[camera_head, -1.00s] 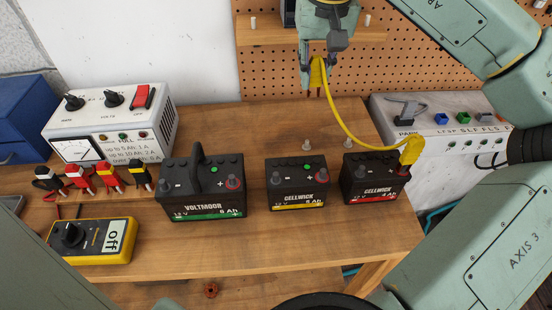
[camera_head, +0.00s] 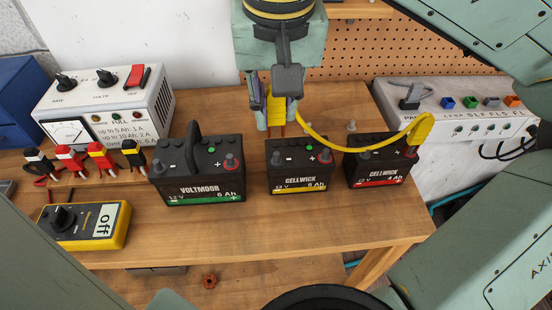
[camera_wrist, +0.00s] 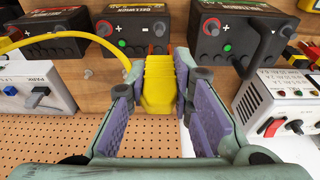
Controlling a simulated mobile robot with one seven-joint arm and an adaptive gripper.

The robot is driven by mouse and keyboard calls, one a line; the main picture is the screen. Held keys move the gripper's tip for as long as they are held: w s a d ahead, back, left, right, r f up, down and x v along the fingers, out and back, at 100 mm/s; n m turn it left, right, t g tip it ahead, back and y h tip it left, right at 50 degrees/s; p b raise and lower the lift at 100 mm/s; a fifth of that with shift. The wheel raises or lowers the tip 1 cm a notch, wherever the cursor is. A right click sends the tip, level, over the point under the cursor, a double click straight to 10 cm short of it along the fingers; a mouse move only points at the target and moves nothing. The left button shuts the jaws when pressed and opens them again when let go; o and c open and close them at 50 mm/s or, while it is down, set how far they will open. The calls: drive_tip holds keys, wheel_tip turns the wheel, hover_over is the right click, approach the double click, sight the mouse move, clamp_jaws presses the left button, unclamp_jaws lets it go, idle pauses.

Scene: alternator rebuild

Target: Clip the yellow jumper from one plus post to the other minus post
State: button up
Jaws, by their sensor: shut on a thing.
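My gripper (camera_head: 276,112) is shut on one yellow clip (camera_head: 277,108) of the jumper. In the wrist view this clip (camera_wrist: 160,85) sits between the purple finger pads. Its copper jaws point down at the back left of the middle Gellwick battery (camera_head: 299,168), near its minus side; I cannot tell whether they touch the post. The jumper's yellow cable (camera_head: 350,147) arcs right to its other clip (camera_head: 421,130), which is on the plus side of the red-striped Gellwick battery (camera_head: 376,168). The middle battery's red-ringed plus post (camera_head: 325,156) is bare.
The Voltmoor battery (camera_head: 200,172), with a raised handle, stands left of the middle battery. A charger (camera_head: 105,108), several coloured clips and a yellow multimeter (camera_head: 85,226) are further left. A grey switch panel (camera_head: 455,120) is at right.

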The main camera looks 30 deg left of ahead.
sight(277, 125)
drive_tip(key=b+x, duration=0.1)
drive_tip(key=x, duration=0.2)
drive_tip(key=shift+s+d, duration=0.1)
drive_tip(key=shift+d, duration=0.1)
drive_tip(key=shift+f, duration=0.25)
drive_tip(key=shift+f+b, duration=0.15)
drive_tip(key=shift+b, duration=0.15)
drive_tip(key=shift+b+x, duration=0.8)
drive_tip(key=shift+x, duration=0.25)
drive_tip(key=shift+s+d, duration=0.1)
drive_tip(key=shift+s, duration=0.1)
drive_tip(key=o, duration=0.9)
drive_tip(key=shift+c, duration=0.2)
